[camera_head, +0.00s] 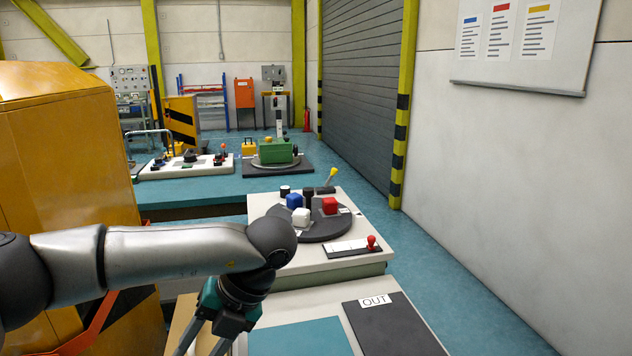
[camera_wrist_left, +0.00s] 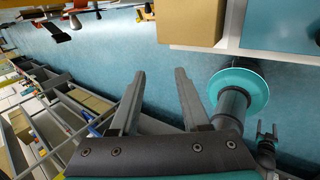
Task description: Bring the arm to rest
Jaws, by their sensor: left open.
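My left arm (camera_head: 170,252) comes in from the left of the head view and reaches across in front of the yellow cabinet. Its wrist bends down at the right end. My left gripper (camera_head: 203,342) hangs below the wrist, partly cut off by the bottom edge. In the left wrist view my left gripper (camera_wrist_left: 158,98) has its two fingers well apart with nothing between them; blue floor shows in the gap. My right gripper does not show in the head view.
The yellow cabinet (camera_head: 65,150) stands close at left. A dark OUT mat (camera_head: 395,325) lies below the gripper's right. Beyond it, a white table (camera_head: 335,265) carries a dark turntable (camera_head: 325,233) with blue, white and red blocks. Blue floor (camera_head: 440,270) is clear at right.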

